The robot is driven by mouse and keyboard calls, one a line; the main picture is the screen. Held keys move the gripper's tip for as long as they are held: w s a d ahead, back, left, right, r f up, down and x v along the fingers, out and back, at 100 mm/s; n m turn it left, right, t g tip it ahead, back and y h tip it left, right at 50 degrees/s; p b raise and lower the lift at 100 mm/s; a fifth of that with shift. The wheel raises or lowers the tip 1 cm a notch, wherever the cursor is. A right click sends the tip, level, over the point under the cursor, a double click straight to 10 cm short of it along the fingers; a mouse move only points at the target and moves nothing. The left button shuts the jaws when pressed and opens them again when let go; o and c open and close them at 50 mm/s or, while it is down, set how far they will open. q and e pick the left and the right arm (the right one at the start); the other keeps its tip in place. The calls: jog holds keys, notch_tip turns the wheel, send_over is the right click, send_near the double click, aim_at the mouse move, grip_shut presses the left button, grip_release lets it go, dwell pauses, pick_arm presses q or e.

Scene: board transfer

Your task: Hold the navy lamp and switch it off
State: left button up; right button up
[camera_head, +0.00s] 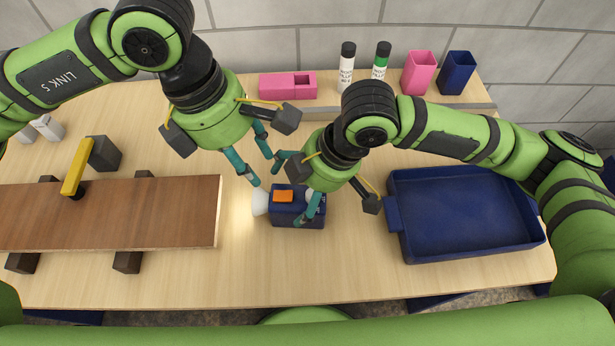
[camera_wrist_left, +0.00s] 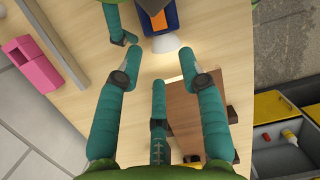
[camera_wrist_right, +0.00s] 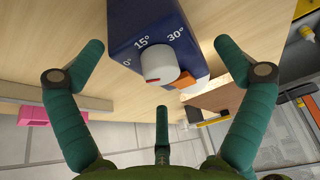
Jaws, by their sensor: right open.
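The navy lamp (camera_head: 283,217) stands on the table, with an orange switch (camera_head: 283,196) on top and a white lamp head at its left end. Light glows on the table by the head. In the right wrist view the lamp (camera_wrist_right: 140,20) shows a white dial (camera_wrist_right: 155,67) marked 0°, 15° and 30°. My right gripper (camera_head: 294,188) is open around the lamp's right end, fingers apart on either side of the dial; contact cannot be told. My left gripper (camera_head: 262,168) is open and empty, above and left of the lamp, pointing down. It also shows the lamp head (camera_wrist_left: 160,43).
A wooden board (camera_head: 150,215) rests on dark blocks at left, with a yellow-handled clamp (camera_head: 75,170). A navy tray (camera_head: 470,250) is at right. A pink box (camera_head: 287,86), two bottles and two cups stand at the back. The table in front of the lamp is clear.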

aim_at(293, 199)
jog(key=shift+x, duration=2.15)
